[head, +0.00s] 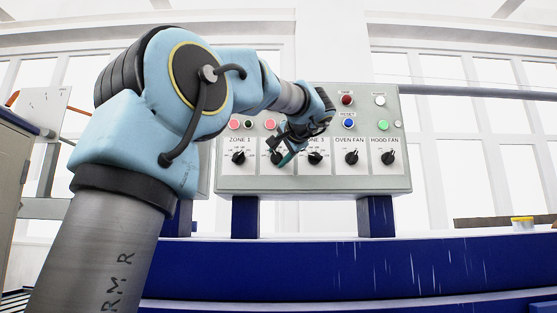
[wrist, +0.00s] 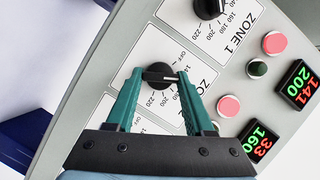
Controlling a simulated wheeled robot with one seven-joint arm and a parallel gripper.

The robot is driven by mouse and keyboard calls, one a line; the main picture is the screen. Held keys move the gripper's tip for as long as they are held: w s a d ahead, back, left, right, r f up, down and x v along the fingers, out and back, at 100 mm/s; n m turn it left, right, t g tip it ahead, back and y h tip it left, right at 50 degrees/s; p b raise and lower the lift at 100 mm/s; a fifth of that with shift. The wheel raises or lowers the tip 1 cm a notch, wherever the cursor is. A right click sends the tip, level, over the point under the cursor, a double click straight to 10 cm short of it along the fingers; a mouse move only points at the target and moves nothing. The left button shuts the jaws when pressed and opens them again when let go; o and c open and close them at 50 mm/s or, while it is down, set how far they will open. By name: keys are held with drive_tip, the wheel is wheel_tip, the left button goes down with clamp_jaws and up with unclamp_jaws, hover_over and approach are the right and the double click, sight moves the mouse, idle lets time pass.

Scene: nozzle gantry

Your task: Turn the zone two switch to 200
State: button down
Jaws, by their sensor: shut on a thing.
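The control panel (head: 300,182) carries a row of black rotary switches. My gripper (head: 284,158) reaches the second switch from the left, between the ZONE 1 and ZONE 3 switches. In the wrist view, the two teal fingers of my gripper (wrist: 159,76) are shut on the sides of the black zone two switch (wrist: 156,84). Its pale pointer line faces right in that picture. "OFF" and "220" show near it, but my fingers hide part of its dial and its name.
The zone 1 switch (wrist: 209,8) is close by. Displays read 141 over 200 (wrist: 297,85) and 33 over 160 (wrist: 258,140). The oven fan switch (head: 352,157) and hood fan switch (head: 388,157) are farther right. The panel stands above a blue beam (head: 420,265).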

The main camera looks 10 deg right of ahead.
drive_tip(key=m+b, duration=0.1)
drive_tip(key=m+t+b, duration=0.1)
drive_tip(key=m, duration=0.1)
drive_tip(key=shift+d+f+y, duration=0.1)
drive_tip(key=shift+f+y, duration=0.25)
drive_tip(key=shift+y, duration=0.05)
drive_tip(key=m+t+b, duration=0.2)
drive_tip(key=m+b, duration=0.2)
drive_tip(key=shift+f, duration=0.2)
drive_tip(key=m+t+b, duration=0.1)
drive_tip(key=m, duration=0.1)
drive_tip(key=m+b, duration=0.2)
drive_tip(key=m, duration=0.1)
drive_tip(key=shift+f+m+t, duration=0.1)
drive_tip(key=shift+m+t, duration=0.2)
drive_tip(key=shift+t, duration=0.1)
drive_tip(key=shift+m+h+b, duration=0.5)
drive_tip(key=shift+m+b, duration=0.25)
drive_tip(key=shift+m, duration=0.15)
drive_tip(key=shift+t, duration=0.3)
drive_tip(key=shift+c, duration=1.4)
unclamp_jaws()
